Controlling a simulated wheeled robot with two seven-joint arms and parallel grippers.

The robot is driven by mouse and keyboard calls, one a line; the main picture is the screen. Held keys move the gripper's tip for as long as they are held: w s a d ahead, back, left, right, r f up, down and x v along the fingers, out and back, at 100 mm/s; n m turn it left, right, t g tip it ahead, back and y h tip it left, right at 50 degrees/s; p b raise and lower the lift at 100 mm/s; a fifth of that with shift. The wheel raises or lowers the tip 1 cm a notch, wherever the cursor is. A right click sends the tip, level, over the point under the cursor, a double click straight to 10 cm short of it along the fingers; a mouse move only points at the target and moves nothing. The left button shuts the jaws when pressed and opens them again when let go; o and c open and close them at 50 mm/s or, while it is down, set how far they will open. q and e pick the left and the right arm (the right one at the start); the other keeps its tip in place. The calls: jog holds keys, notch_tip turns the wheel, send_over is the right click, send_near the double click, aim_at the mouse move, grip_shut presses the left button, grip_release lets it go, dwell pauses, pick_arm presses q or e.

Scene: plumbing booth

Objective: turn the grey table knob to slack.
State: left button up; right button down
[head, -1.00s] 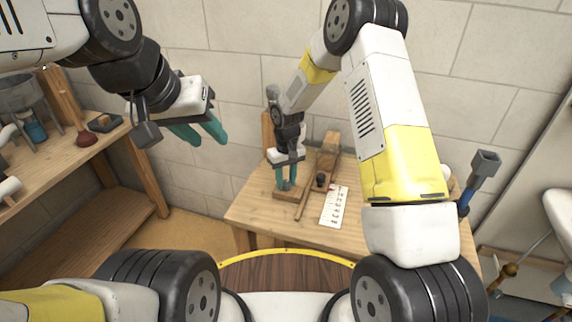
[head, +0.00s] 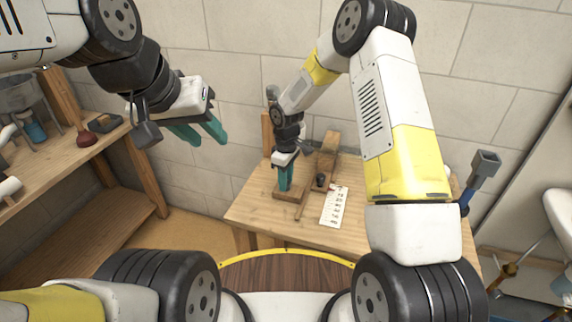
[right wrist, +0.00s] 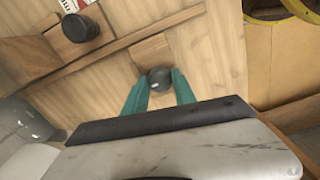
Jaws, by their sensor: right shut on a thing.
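The grey knob (right wrist: 159,78) sits on the wooden table (right wrist: 215,60) in the right wrist view. My right gripper (right wrist: 159,88) points down at it, with one teal finger on each side, shut on it. In the head view my right gripper (head: 285,180) is over the table's left part, and its fingers hide the knob. The knob's angle cannot be read. My left gripper (head: 200,132) is open and empty in the air, left of the table.
A wooden block and beam (head: 326,160), a dark round knob (head: 320,181) and a white marked card (head: 334,207) are on the table beside my right gripper. A wooden shelf (head: 100,200) stands at the left. A brick wall (head: 235,70) is behind.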

dwell(0.4)
jog(key=c, duration=1)
grip_release()
notch_tip(320, 180, up, 8)
jog(key=shift+f, duration=0.1)
